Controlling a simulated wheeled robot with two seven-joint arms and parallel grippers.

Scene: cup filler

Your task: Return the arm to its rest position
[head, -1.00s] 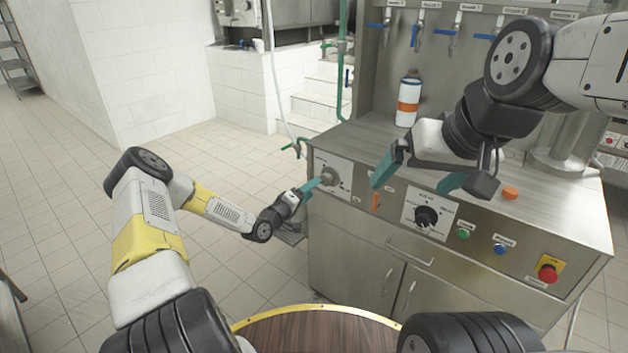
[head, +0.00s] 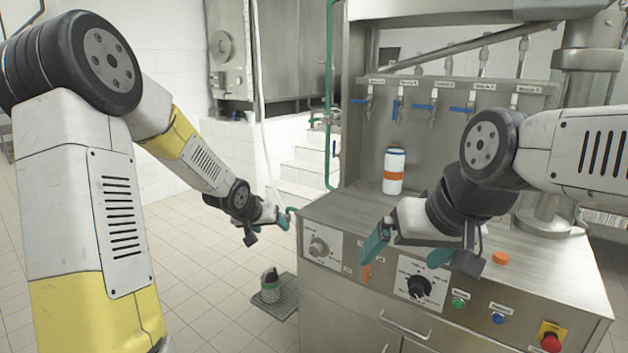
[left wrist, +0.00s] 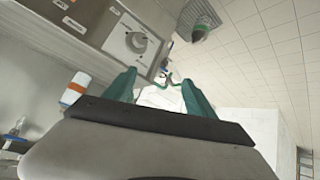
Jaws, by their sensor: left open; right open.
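My left gripper (head: 270,226) is open and empty. It hangs in the air to the left of the machine's front corner, apart from the left dial (head: 318,247). Its teal fingers (left wrist: 158,92) show spread in the left wrist view, where the left dial (left wrist: 137,42) lies beyond them. My left arm rises high on the left side of the head view. My right gripper (head: 408,250) is open and empty, with its fingers over the front edge of the machine's top (head: 350,212), above the right dial (head: 419,287).
A white bottle with an orange band (head: 394,172) stands on the machine below several blue-handled taps (head: 430,107). An orange cap (head: 501,258) lies near the right gripper. A grey-green item (head: 270,286) stands on a floor grate. The tiled floor on the left is open.

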